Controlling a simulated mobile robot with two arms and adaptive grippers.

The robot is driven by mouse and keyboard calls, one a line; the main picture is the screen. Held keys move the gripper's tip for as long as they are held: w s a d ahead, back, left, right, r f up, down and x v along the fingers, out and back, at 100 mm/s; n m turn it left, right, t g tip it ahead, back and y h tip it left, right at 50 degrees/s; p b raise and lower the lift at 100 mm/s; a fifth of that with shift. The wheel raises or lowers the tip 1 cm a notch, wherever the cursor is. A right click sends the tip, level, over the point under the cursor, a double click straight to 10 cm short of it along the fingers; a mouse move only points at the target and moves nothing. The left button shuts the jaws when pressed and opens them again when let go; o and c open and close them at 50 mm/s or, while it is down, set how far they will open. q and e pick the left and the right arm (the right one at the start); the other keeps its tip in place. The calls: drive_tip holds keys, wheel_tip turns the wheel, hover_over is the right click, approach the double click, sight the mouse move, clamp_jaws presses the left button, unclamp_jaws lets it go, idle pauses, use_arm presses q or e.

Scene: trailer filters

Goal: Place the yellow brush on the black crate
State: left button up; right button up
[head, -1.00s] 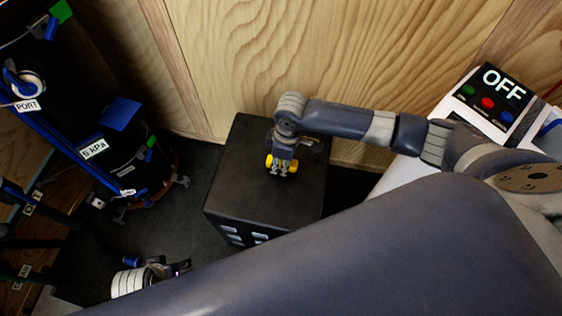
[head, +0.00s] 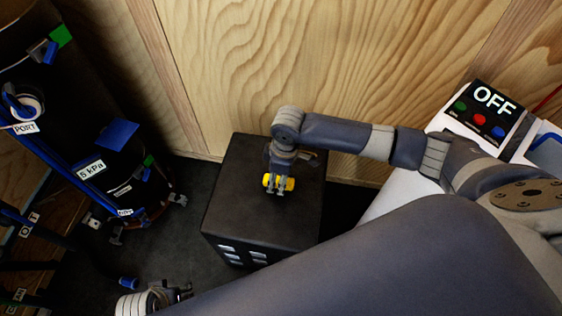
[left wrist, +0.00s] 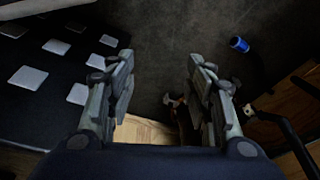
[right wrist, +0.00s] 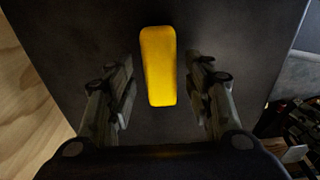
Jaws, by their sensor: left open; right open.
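The yellow brush (head: 278,182) lies on top of the black crate (head: 235,205), near the middle of its top face. In the right wrist view the brush (right wrist: 158,66) is a yellow bar between my open fingers, with gaps on both sides. My right gripper (head: 279,172) is just above the brush, pointing down, and partly hides it. My left gripper (head: 186,292) is low at the bottom left, beside the crate. In the left wrist view its fingers (left wrist: 160,95) are apart and empty, over the dark floor.
A black tank (head: 110,165) with blue fittings and labels stands at the left. A white unit with an OFF panel (head: 490,108) stands at the right. A wooden wall (head: 260,70) rises behind the crate. A blue cap (left wrist: 239,44) lies on the floor.

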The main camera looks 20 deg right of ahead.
drive_tip(key=r, duration=0.3)
drive_tip(key=r+p, duration=0.1)
drive_tip(key=r, duration=0.1)
drive_tip(key=r+p, duration=0.1)
drive_tip(key=r, duration=0.2)
drive_tip(key=shift+s+d+r, duration=0.2)
drive_tip(key=shift+d+r, duration=0.1)
drive_tip(key=shift+d, duration=0.05)
use_arm(q)
wheel_tip(320, 180, down, 9)
drive_tip(key=s, duration=0.2)
drive_tip(key=shift+s+r, duration=0.2)
drive_tip(key=shift+s, duration=0.2)
use_arm(e)
drive_tip(key=shift+r, duration=0.7)
use_arm(q)
drive_tip(key=shift+a, duration=0.1)
